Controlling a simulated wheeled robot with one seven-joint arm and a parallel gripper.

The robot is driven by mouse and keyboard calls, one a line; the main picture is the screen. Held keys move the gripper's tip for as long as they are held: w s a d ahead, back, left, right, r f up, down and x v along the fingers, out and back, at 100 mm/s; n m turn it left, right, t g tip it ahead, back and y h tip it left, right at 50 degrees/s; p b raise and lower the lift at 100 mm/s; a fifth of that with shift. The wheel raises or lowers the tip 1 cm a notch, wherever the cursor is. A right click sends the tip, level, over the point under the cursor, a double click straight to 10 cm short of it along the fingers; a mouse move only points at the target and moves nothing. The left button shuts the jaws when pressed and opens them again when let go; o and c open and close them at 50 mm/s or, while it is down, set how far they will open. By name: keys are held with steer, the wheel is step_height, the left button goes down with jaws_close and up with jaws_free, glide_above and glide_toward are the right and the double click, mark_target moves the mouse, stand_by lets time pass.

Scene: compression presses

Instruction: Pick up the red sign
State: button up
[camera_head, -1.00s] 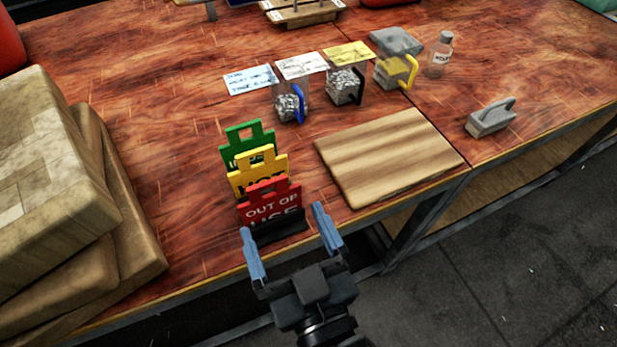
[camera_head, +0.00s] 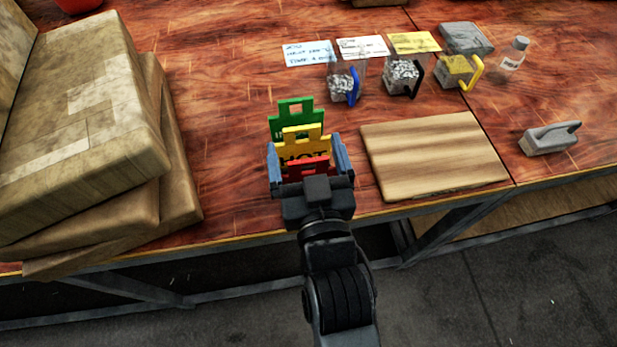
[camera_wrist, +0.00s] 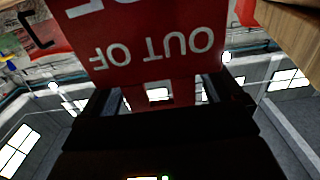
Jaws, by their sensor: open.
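The red sign (camera_head: 308,165) stands at the front of a row of signs on the wooden table, mostly hidden behind my gripper in the head view. In the wrist view the red sign (camera_wrist: 150,35) fills the upper middle, with "OUT OF" upside down, and its narrower handle part with a slot reaches down between my fingers. My gripper (camera_head: 309,165) is open, with one blue finger on each side of the red sign. I cannot tell if the fingers touch it. The yellow sign (camera_head: 303,144) and the green sign (camera_head: 297,113) stand behind it.
Stacked brown boxes (camera_head: 90,140) stand close on the left. A wooden board (camera_head: 430,155) lies to the right of the signs, with a grey handled block (camera_head: 549,140) beyond it. Several handled containers and a bottle (camera_head: 512,58) stand farther back. The table's front edge runs below my gripper.

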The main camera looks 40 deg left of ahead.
steer(key=c, duration=1.5)
steer(key=shift+r, duration=0.1)
